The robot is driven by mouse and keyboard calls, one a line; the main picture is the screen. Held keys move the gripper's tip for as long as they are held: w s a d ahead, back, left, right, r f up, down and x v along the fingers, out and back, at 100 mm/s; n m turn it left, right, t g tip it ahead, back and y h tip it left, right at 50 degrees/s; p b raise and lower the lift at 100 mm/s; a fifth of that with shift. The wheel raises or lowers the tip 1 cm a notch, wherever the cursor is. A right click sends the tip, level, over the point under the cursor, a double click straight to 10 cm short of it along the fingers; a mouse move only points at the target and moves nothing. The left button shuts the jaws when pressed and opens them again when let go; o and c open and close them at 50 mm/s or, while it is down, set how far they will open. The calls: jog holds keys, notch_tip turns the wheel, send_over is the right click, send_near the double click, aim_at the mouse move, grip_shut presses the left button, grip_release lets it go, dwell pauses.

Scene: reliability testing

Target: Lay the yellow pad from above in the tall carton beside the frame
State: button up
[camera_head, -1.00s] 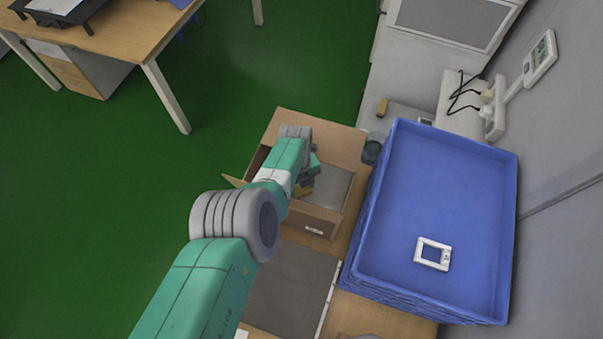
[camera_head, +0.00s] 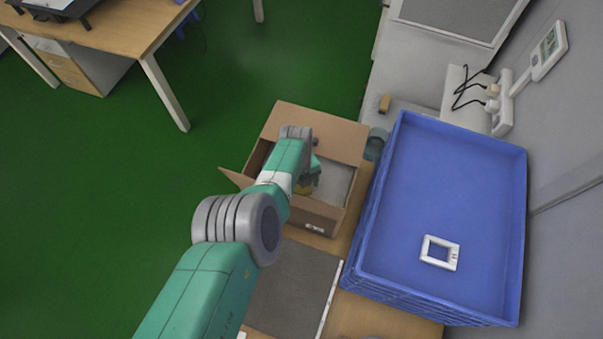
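The tall carton (camera_head: 345,138) is an open brown cardboard box with flaps folded out, standing left of the blue crate. A small part of the yellow pad (camera_head: 304,188) shows inside the carton mouth, beneath my gripper. My gripper (camera_head: 312,179) is at the carton opening, pointing down, largely hidden behind my green arm. Its fingertips are not clear, so I cannot tell whether it still grips the pad or whether the pad touches the bottom. A white square frame (camera_head: 457,256) lies in the blue crate.
The large blue crate (camera_head: 520,215) stands close to the carton's right side. A dark grey mat (camera_head: 298,285) lies on the wooden table in front of the carton. A glass-like cup (camera_head: 375,145) stands behind, between carton and crate. Green floor is open at left.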

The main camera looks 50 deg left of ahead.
jog(key=shift+r, duration=0.15)
notch_tip(320, 180, up, 12)
jog(key=a+p, duration=0.1)
jog(key=p, duration=0.8)
jog(key=shift+w+a+p, duration=0.25)
jog(key=shift+a+p, duration=0.05)
jog(key=shift+a, duration=0.05)
